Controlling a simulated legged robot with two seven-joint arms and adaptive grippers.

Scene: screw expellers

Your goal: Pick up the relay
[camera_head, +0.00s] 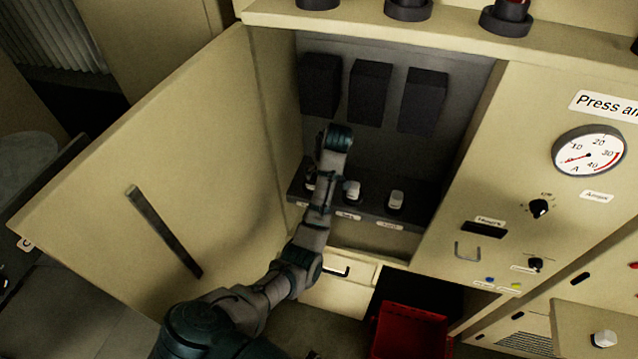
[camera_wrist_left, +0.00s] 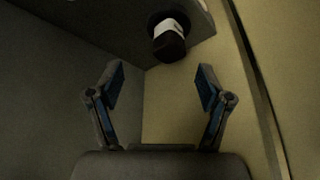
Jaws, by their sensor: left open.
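No part is labelled clearly enough to tell which is the relay. On the dark shelf in the open cabinet stand white-topped parts: a middle one (camera_head: 352,190), a right one (camera_head: 396,200), and a left one (camera_head: 310,181) partly hidden by my left arm. In the left wrist view, a black round part with a white band (camera_wrist_left: 169,39) sits ahead, beyond the fingertips. My left gripper (camera_wrist_left: 160,82) is open with nothing between its fingers. In the head view my left arm reaches into the cabinet and its fingers cannot be made out. My right gripper is not in view.
Several black boxes (camera_head: 371,92) hang on the cabinet's back wall above the shelf (camera_head: 372,217). The open cabinet door (camera_head: 165,165) stands to the left. A panel with a gauge (camera_head: 589,152) is on the right. A red bin (camera_head: 410,333) is below.

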